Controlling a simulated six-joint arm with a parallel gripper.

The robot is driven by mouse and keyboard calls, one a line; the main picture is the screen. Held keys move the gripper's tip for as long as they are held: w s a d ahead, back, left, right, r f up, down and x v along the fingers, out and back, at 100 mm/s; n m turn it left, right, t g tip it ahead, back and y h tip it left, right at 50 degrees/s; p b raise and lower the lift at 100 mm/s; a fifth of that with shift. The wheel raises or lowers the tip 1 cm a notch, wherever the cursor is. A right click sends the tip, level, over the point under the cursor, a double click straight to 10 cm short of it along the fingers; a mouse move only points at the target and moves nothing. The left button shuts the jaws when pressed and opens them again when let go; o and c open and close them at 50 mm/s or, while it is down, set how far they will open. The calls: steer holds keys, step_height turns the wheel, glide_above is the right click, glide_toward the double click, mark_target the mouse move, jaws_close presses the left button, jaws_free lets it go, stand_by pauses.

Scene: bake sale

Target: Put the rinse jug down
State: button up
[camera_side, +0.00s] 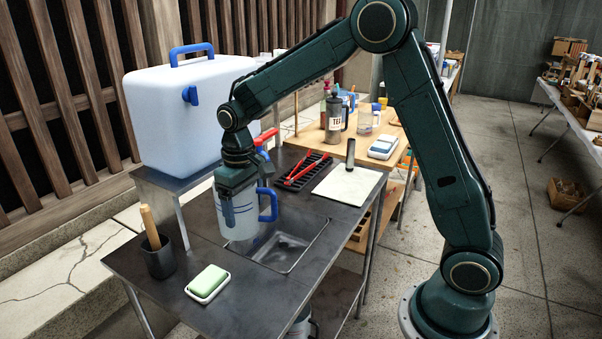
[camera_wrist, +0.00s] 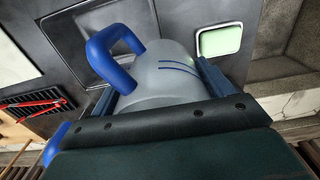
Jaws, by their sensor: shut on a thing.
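The rinse jug (camera_side: 241,220) is a translucent whitish jug with a blue handle and blue marks on its side. It looks upright in the side view, over or just beside the left edge of the sink basin (camera_side: 290,252). I cannot tell whether its base touches the table. My gripper (camera_side: 236,178) is shut on the jug near its top, with the blue handle free on the right. In the wrist view the jug (camera_wrist: 165,75) fills the middle between my jaws, its handle towards the upper left. The jug hides part of the basin.
A soap dish with green soap (camera_side: 208,283) and a dark cup with a wooden-handled tool (camera_side: 158,256) stand at the front left. A large white cooler (camera_side: 190,110) stands at the back left.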

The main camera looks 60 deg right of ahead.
step_height(320, 180, up, 23)
steer(key=s+d+m, duration=0.2)
steer(key=s+d, duration=0.1)
steer(key=d, duration=1.8)
steer(key=s+d+m, duration=0.1)
steer(key=s+d, duration=0.4)
steer(key=d, duration=0.3)
steer(key=s+d+m, duration=0.2)
steer(key=s+d, duration=0.4)
steer(key=d, duration=0.3)
step_height(320, 180, down, 26)
steer(key=shift+w+a+n, duration=0.25)
steer(key=shift+a+n, duration=0.05)
steer(key=shift+a, duration=0.1)
steer(key=shift+f, duration=0.15)
steer(key=shift+f, duration=2.05)
steer(key=shift+f, duration=0.15)
